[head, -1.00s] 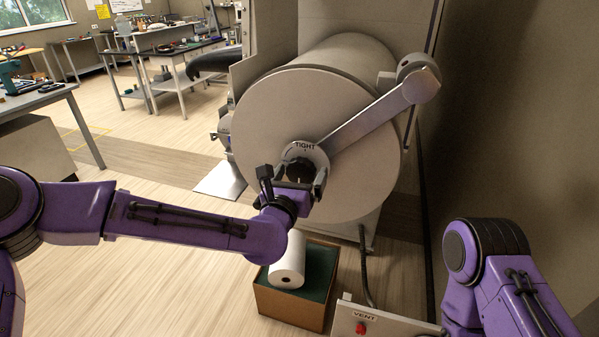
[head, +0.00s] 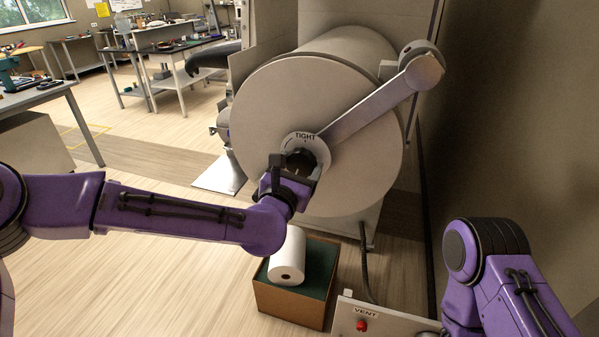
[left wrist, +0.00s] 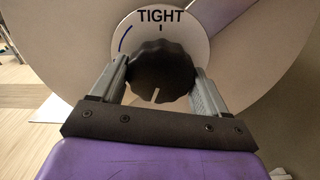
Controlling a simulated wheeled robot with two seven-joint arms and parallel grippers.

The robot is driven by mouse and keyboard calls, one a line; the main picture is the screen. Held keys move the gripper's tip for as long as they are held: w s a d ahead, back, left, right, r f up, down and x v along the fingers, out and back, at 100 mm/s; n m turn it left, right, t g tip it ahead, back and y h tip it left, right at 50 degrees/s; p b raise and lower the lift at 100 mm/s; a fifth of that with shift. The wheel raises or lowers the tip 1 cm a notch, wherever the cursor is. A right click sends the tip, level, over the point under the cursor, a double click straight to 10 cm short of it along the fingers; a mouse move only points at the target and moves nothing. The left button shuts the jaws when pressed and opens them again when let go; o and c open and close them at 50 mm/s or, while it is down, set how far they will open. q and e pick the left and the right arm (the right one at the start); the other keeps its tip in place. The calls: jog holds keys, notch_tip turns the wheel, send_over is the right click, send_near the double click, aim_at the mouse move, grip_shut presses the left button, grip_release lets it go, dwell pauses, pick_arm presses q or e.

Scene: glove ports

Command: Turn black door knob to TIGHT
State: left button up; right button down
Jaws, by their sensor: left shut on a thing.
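The black door knob (left wrist: 160,66) is round and ribbed, at the centre of a white dial plate (left wrist: 196,48) with the word TIGHT and a tick at its top. A white line on the knob points down, away from TIGHT. In the head view the knob (head: 300,160) is partly hidden by my left gripper (head: 299,168). The plate sits on the round grey door (head: 265,120), under a slanted bar (head: 365,115). In the left wrist view my left gripper (left wrist: 160,74) is shut on the knob, one finger on each side. My right gripper is out of view.
A box (head: 290,305) with a white roll (head: 288,258) stands on the floor below the door. A VENT panel (head: 375,322) with a red knob is at the bottom, beside my right arm. A wall closes the right side. Open floor lies left.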

pick_arm(q)
jog(key=m+b, duration=0.1)
jog(key=m, duration=0.2)
jog(key=shift+f+m+b, duration=0.15)
jog(key=shift+m+b, duration=0.15)
jog(key=shift+m, duration=0.1)
jog(key=m+b, duration=0.1)
jog(key=m, duration=0.2)
jog(key=shift+a+m, duration=0.1)
jog(key=shift+m, duration=0.2)
jog(key=m, duration=0.3)
jog(key=shift+m+b, duration=0.3)
jog(key=shift+m, duration=0.1)
jog(key=m, duration=0.3)
jog(key=shift+r+m, duration=0.2)
jog(key=shift+m, duration=0.1)
jog(key=m, duration=0.4)
jog(key=shift+r+m, duration=0.1)
jog(key=shift+m, duration=0.2)
jog(key=m, duration=0.4)
jog(key=shift+r, duration=0.1)
jog(key=m, duration=0.4)
jog(key=shift+r+m, duration=0.1)
jog(key=shift+m, duration=2.2)
jog(key=shift+r, duration=0.1)
